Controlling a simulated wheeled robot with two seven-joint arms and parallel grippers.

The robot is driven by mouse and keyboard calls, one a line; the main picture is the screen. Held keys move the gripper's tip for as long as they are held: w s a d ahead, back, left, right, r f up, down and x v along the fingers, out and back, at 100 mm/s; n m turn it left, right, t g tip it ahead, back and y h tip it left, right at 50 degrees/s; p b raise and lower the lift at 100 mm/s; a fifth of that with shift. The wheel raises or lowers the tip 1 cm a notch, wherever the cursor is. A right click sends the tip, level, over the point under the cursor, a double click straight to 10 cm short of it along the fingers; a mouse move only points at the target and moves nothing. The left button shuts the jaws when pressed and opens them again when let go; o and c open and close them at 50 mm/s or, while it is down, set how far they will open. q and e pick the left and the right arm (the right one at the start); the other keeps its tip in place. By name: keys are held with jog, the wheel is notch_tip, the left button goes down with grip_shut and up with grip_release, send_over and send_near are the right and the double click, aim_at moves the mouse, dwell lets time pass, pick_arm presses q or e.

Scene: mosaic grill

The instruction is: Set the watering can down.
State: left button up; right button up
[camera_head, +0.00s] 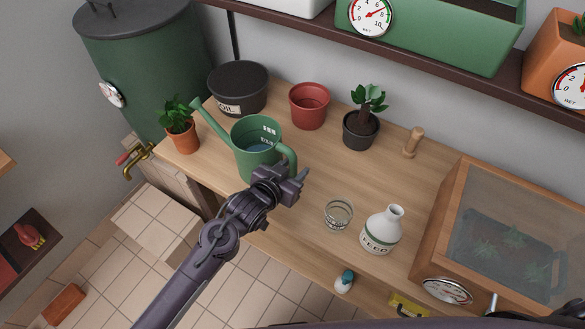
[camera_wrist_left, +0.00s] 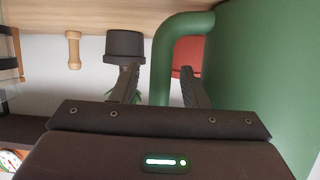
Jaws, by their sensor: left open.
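The green watering can (camera_head: 243,135) is upright at the left part of the wooden bench, near its front edge, with its spout to the left and water inside. It appears to rest on the bench, though my gripper hides part of its lower side. My left gripper (camera_head: 300,178) is at the can's handle (camera_head: 291,157), on its right side. In the left wrist view the handle (camera_wrist_left: 167,65) lies between the two open fingers (camera_wrist_left: 160,88), and the can's green wall (camera_wrist_left: 260,70) fills the right. My right gripper does not show.
A potted plant (camera_head: 182,130), an oil tub (camera_head: 238,90), a red pot (camera_head: 309,107) and a dark potted plant (camera_head: 361,130) stand around the can. A glass (camera_head: 338,215), a feed bottle (camera_head: 382,232) and a glazed box (camera_head: 445,220) are to the right. The bench centre (camera_head: 370,175) is clear.

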pick_arm(q)
jog(key=shift+r, duration=0.1)
jog(key=b+v, duration=0.1)
jog(key=v, duration=1.1)
jog(key=shift+a+r, duration=0.1)
